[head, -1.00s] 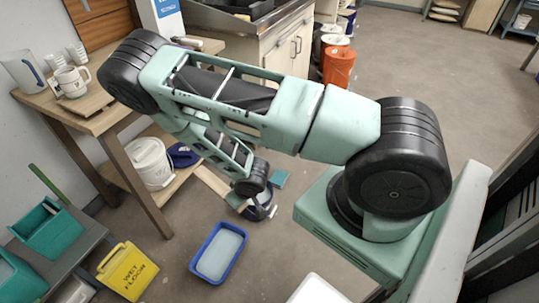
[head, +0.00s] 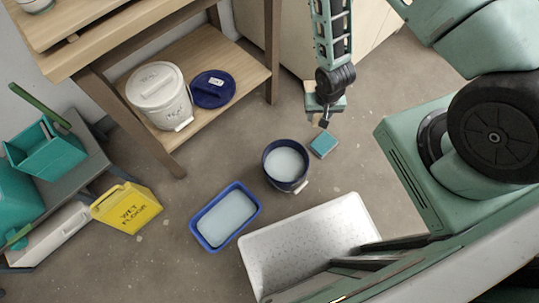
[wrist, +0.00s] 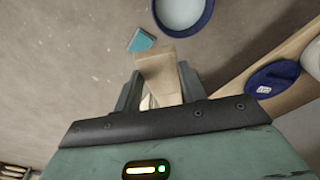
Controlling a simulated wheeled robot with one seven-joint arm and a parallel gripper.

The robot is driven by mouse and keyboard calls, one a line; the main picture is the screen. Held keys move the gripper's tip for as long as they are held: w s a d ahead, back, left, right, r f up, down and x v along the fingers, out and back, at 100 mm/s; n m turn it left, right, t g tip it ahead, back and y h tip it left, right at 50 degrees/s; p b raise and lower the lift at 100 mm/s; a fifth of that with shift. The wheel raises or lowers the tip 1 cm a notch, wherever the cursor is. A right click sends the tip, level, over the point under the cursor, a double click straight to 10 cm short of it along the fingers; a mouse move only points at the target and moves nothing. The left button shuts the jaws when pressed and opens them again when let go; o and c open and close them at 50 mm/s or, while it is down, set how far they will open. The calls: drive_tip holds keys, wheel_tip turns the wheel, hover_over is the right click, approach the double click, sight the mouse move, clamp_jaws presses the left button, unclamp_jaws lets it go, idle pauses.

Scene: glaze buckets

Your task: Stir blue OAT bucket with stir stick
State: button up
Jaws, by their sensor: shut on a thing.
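The blue bucket (head: 284,178) stands open on the floor, upright, with pale liquid inside; no label is readable on it. It also shows at the top of the wrist view (wrist: 208,20). My gripper (head: 325,119) is beyond and to the right of the bucket in the head view, apart from it. In the wrist view my gripper (wrist: 160,92) is shut on a pale wooden stir stick (wrist: 157,66), which points toward the bucket side. The stick's full length is foreshortened, and it is hard to make out in the head view.
A teal sponge (head: 323,145) lies beside the bucket. A blue tub (head: 200,234) of pale liquid and a white perforated surface (head: 300,240) are nearer. A white bucket (head: 160,98) and blue lid (head: 213,88) sit on the low shelf.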

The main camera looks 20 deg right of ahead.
drive_tip(key=s+a+f+m+g+y+b, duration=0.2)
drive_tip(key=a+f+b, duration=0.2)
drive_tip(key=f+b, duration=0.2)
drive_tip(key=s+a+f+m+g+y+b, duration=0.2)
drive_tip(key=a+f+m+g+b, duration=0.1)
drive_tip(key=a+f+b, duration=0.25)
drive_tip(key=w+a+m+g+y+b, duration=0.1)
drive_tip(key=w+a+m+y+b, duration=0.2)
drive_tip(key=a+b, duration=0.6)
drive_tip(key=w+d+f+b, duration=0.1)
drive_tip(key=d+f+b, duration=0.2)
drive_tip(key=f+b, duration=0.3)
drive_tip(key=w+d+f+b, duration=0.1)
drive_tip(key=d+f+b, duration=0.3)
drive_tip(key=f, duration=0.9)
drive_tip(key=shift+w+d+y+b, duration=0.25)
drive_tip(key=shift+y+b, duration=0.15)
drive_tip(key=shift+b, duration=0.75)
drive_tip(key=shift+d, duration=0.1)
